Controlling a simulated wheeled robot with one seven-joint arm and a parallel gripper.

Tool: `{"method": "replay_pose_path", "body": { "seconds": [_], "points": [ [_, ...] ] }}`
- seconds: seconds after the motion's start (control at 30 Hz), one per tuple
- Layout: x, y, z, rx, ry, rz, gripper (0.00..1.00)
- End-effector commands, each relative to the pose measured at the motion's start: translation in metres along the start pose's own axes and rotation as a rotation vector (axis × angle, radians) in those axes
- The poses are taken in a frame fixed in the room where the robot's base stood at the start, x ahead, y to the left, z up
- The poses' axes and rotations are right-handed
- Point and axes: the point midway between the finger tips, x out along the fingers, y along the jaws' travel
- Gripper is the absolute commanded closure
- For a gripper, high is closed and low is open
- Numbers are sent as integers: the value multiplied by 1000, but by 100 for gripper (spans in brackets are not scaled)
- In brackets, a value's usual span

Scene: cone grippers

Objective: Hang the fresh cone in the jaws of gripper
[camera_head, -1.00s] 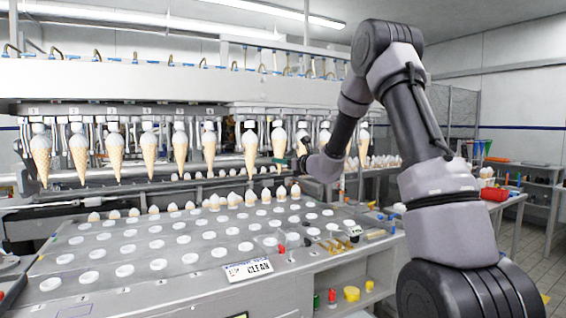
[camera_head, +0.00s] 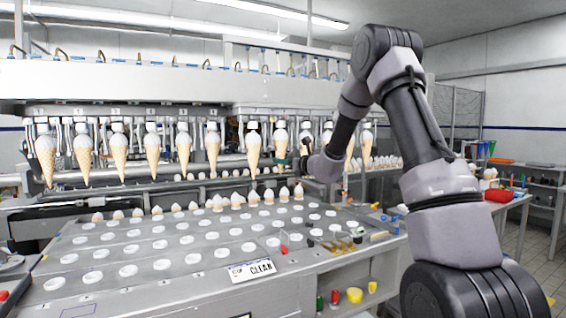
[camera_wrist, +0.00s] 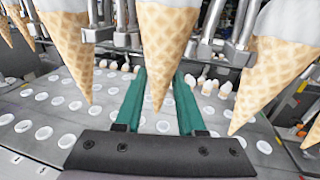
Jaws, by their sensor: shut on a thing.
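A tan waffle cone (camera_wrist: 163,45) with a white top hangs point down in the middle of the wrist view, between the two green fingers of my gripper (camera_wrist: 160,85). The fingers are closed in on the cone's lower part; its tip shows above the dark palm. The top of this cone and whatever is above it are cut off by the frame edge. In the head view my gripper (camera_head: 304,150) is at the hanging row, small and partly hidden by my wrist. A cone (camera_head: 281,141) hangs just left of it. I cannot tell which machine jaws are empty.
Neighbouring cones hang close on the left (camera_wrist: 68,45) and right (camera_wrist: 272,75) in the wrist view. More hang along the machine (camera_head: 160,93). Below is a sloped metal tray (camera_head: 115,250) with white round holders, several with cones at its back edge.

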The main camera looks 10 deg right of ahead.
Motion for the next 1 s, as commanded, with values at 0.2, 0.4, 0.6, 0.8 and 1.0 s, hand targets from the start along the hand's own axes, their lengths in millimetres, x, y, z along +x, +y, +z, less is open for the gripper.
{"method": "replay_pose_path", "body": {
  "seconds": [0.2,0.4,0.6,0.8,1.0],
  "points": [
    [0,0,0,0,-1,0,88],
    [0,0,-1,0,-1,0,88],
    [0,0,-3,0,-1,0,88],
    [0,0,-5,0,0,0,88],
    [0,0,-8,0,0,0,88]
  ]
}}
